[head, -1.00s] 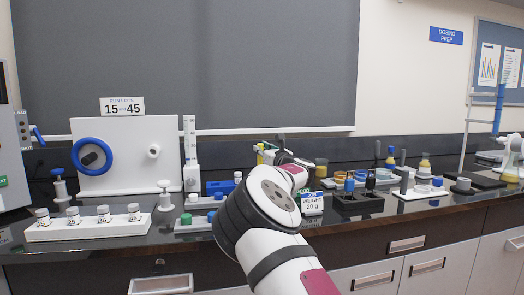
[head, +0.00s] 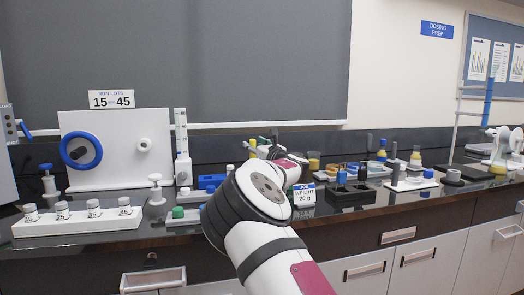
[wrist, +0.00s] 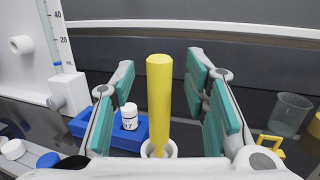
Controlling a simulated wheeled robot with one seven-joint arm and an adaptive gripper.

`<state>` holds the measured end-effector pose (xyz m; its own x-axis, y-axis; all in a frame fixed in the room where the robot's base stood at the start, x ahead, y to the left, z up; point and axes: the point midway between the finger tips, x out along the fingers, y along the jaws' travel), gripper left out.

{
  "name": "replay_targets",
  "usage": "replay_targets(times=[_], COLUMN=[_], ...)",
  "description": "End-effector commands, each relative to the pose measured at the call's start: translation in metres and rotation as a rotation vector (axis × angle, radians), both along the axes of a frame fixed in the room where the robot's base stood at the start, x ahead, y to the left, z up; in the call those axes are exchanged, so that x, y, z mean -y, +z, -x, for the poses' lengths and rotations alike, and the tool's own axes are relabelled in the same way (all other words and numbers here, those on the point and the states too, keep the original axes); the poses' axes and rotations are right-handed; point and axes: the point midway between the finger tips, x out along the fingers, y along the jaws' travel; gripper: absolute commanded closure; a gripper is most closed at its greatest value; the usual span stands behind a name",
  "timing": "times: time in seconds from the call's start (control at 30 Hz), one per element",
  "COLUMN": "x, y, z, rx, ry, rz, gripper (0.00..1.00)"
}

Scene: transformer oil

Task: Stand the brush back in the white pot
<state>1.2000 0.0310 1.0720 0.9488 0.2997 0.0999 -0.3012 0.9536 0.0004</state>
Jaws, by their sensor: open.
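The brush shows in the wrist view as a thick yellow handle (wrist: 159,95). It stands upright with its lower end in a round white pot (wrist: 147,150). Only the pot's rim shows, and the bristles are hidden. My gripper (wrist: 160,72) is open, with its green-padded fingers on either side of the handle and a visible gap on both sides. In the head view my arm hides most of the gripper and the pot. A small bit of yellow (head: 253,145) shows beside the gripper there, but I cannot tell whether it is the brush.
A blue rack (wrist: 92,126) with a small white labelled bottle (wrist: 129,117) is close left of the pot. A clear beaker (wrist: 290,113) and a yellow object (wrist: 270,143) are to the right. In the head view, a white tray with several vials (head: 78,227) lies at the counter's left front.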

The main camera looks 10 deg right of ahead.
Motion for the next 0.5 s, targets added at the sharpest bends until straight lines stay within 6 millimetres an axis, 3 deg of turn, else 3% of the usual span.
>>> replay_targets(times=[0.5], x=[0.024], y=[-0.008], z=[0.079], rx=[-0.001], ry=[-0.001], rz=[-0.002], gripper=[0.58])
